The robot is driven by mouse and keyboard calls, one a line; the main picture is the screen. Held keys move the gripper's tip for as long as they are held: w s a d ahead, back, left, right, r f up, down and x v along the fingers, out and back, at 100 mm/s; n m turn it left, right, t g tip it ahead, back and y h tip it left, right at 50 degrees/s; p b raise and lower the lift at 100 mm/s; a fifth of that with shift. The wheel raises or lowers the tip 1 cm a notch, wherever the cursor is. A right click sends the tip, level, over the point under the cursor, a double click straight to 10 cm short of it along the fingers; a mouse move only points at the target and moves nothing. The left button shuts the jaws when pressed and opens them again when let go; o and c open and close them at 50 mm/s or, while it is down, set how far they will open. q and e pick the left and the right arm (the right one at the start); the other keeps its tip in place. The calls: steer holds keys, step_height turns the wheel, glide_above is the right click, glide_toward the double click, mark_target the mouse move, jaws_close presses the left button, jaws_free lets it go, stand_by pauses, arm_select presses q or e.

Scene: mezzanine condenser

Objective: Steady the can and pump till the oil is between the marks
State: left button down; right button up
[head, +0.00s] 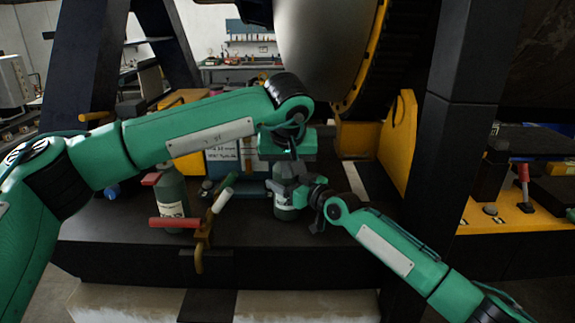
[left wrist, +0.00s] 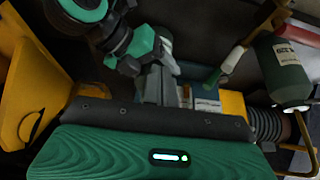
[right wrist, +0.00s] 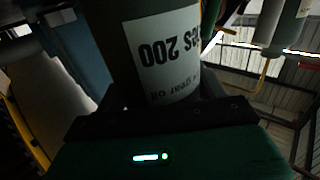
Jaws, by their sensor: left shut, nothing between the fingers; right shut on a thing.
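The oil can (head: 283,205) is dark green with a white label and stands on the dark bench. My right gripper (head: 305,193) is shut on its body from the right; its label (right wrist: 168,50), reading "gear oil", fills the right wrist view. My left gripper (head: 287,168) is shut and empty, just above the can's top; its grey fingers show in the left wrist view (left wrist: 160,82). I cannot tell whether they touch the pump, which is hidden behind the gripper. A white and blue placard (head: 222,155) stands behind; the marks and oil level cannot be read.
Another green labelled bottle (head: 172,198) stands left on the bench. Near it are a red-handled brass fitting (head: 176,222) and a white and green handle (head: 222,201). A large grey drum hangs above, with a yellow bracket (head: 399,140) at right.

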arm_select(q)
steer(key=v, duration=1.1)
steer(key=shift+w, duration=0.1)
stand_by(0.5)
steer(key=w, duration=0.1)
steer(key=w+f, duration=0.1)
steer(key=w, duration=0.1)
steer(key=w+f, duration=0.1)
steer(key=w, duration=0.1)
steer(key=shift+f, duration=0.1)
steer(key=shift+x, duration=3.55)
